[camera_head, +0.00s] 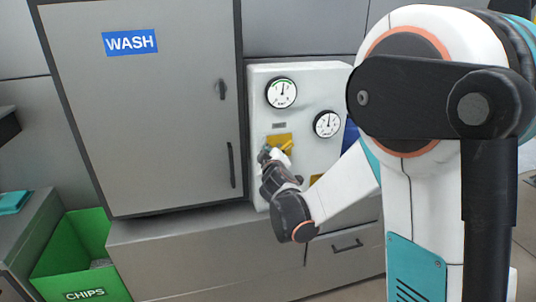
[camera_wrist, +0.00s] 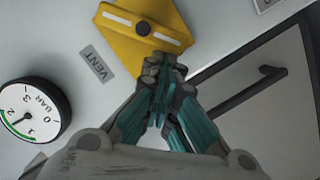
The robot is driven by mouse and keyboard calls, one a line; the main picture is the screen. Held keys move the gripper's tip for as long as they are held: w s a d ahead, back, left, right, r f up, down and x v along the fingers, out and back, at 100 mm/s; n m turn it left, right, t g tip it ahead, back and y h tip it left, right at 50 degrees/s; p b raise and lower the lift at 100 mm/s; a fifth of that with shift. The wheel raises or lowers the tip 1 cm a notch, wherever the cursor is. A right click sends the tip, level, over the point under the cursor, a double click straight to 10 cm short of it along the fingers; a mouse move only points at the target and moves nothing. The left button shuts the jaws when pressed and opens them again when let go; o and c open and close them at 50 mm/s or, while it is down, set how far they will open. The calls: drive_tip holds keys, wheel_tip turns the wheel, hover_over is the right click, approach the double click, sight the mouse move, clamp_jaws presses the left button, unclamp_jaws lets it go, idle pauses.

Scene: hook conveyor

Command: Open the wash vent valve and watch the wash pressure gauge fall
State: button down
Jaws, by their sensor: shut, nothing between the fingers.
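The VENT label (camera_wrist: 95,66) sits beside a yellow valve plate (camera_wrist: 118,28) with a white stripe and a dark round hub. The plate also shows on the white panel in the head view (camera_head: 272,138). My gripper (camera_wrist: 166,62) is shut and empty, its fingertips at the plate's lower edge; contact cannot be told. In the head view my gripper (camera_head: 270,154) is in front of the panel. A gauge with a green band (camera_wrist: 46,92) is at left; it is the upper gauge in the head view (camera_head: 281,93), its needle near the green band. Gauge names are unreadable.
A second gauge (camera_head: 327,124) is lower right on the panel (camera_head: 262,185). The grey WASH door (camera_head: 170,120) stands shut at left. A yellow part (camera_head: 315,180) shows behind my arm. A green CHIPS bin (camera_head: 60,262) is at lower left.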

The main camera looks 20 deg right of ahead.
drive_tip(key=shift+n+h, duration=0.3)
drive_tip(key=shift+n, duration=0.4)
drive_tip(key=shift+d+f+b, duration=0.15)
drive_tip(key=shift+f+b, duration=0.7)
drive_tip(key=shift+f, duration=0.15)
drive_tip(key=shift+d+f+b, duration=0.1)
drive_tip(key=shift+f+b, duration=0.75)
drive_tip(key=shift+f, duration=0.15)
drive_tip(key=shift+d+f, duration=0.1)
drive_tip(key=shift+f, duration=0.05)
